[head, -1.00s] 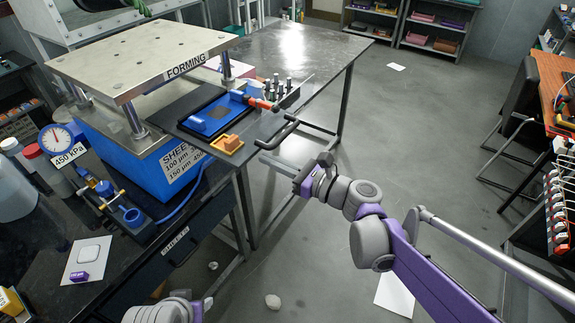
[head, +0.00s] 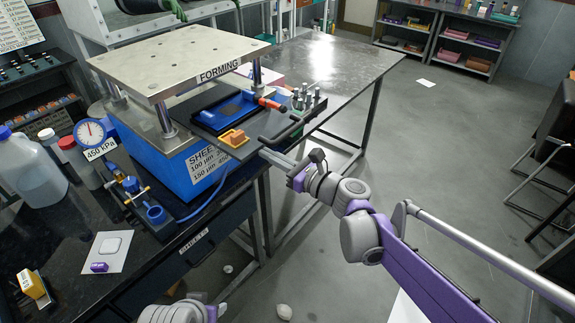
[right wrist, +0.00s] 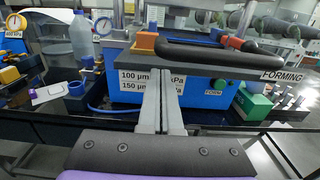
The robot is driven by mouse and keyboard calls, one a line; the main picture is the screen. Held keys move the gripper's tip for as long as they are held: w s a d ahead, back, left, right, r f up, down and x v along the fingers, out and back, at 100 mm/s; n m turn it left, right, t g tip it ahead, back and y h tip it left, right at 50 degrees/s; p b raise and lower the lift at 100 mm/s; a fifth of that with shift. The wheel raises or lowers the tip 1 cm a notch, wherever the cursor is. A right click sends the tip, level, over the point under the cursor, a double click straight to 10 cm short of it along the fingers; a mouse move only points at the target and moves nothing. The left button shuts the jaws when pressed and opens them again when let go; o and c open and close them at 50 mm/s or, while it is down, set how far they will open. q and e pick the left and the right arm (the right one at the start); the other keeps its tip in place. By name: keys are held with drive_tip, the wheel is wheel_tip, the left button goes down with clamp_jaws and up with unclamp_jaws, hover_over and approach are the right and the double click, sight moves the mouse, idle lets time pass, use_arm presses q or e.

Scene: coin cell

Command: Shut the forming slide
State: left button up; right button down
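The forming slide (head: 205,122) is a dark plate under the press top marked FORMING, still sticking out partway at the front right. It carries a blue tray (head: 236,106) and an orange block (head: 234,138). Its black bar handle (head: 285,128) is on the outer edge and fills the upper middle of the right wrist view (right wrist: 205,52). My right gripper (head: 264,153) has its two fingers together, tips at the slide's front edge beside the handle's near end; I cannot tell if they touch. The fingers show in the right wrist view (right wrist: 160,75). My left gripper (head: 221,308) barely shows at the bottom edge.
A pressure gauge (head: 90,132), a large bottle (head: 38,175) and a blue cup (head: 155,214) stand left of the press. Several metal posts (head: 303,97) stand right of the slide. A white card (head: 107,252) lies front left. Open floor is at the right.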

drive_tip(key=x, duration=1.4)
drive_tip(key=shift+a, duration=0.15)
